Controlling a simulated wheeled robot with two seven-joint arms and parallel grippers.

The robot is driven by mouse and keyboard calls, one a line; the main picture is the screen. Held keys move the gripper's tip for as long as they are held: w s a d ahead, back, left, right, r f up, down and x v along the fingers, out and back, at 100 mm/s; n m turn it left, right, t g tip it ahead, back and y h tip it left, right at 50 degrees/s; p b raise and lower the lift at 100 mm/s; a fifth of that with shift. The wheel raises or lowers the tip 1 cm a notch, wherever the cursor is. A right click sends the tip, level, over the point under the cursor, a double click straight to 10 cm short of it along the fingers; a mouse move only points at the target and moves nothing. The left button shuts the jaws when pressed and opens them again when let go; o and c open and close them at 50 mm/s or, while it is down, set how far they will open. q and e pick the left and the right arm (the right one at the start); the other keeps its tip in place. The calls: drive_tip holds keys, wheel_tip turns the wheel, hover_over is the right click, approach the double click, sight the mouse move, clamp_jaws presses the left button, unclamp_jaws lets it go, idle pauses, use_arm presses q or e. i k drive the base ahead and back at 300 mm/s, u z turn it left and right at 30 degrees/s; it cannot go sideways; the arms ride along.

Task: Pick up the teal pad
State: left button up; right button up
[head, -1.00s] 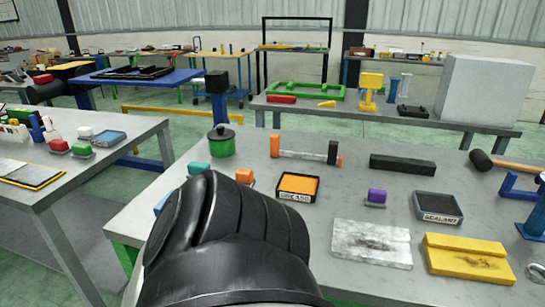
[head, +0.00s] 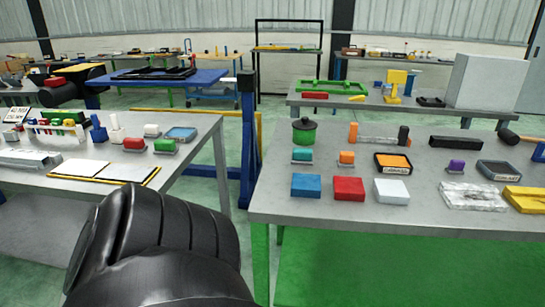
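The teal pad (head: 302,155) sits on a small grey holder near the left edge of the right-hand grey table (head: 340,208). A green pot (head: 304,132) stands behind it and a blue block (head: 306,185) lies in front of it. An orange pad (head: 346,158) is just to its right. A black link of my own arm fills the lower left of the head view, apart from the pad in the picture. Neither of my grippers shows.
A red block (head: 349,188) and a white block (head: 392,190) lie along the table's front edge. Another table (head: 205,128) stands left, with a floor gap between.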

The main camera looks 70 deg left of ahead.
sight(300, 156)
drive_tip(key=u, duration=1.4)
drive_tip(key=i, duration=0.2)
drive_tip(key=u, duration=0.1)
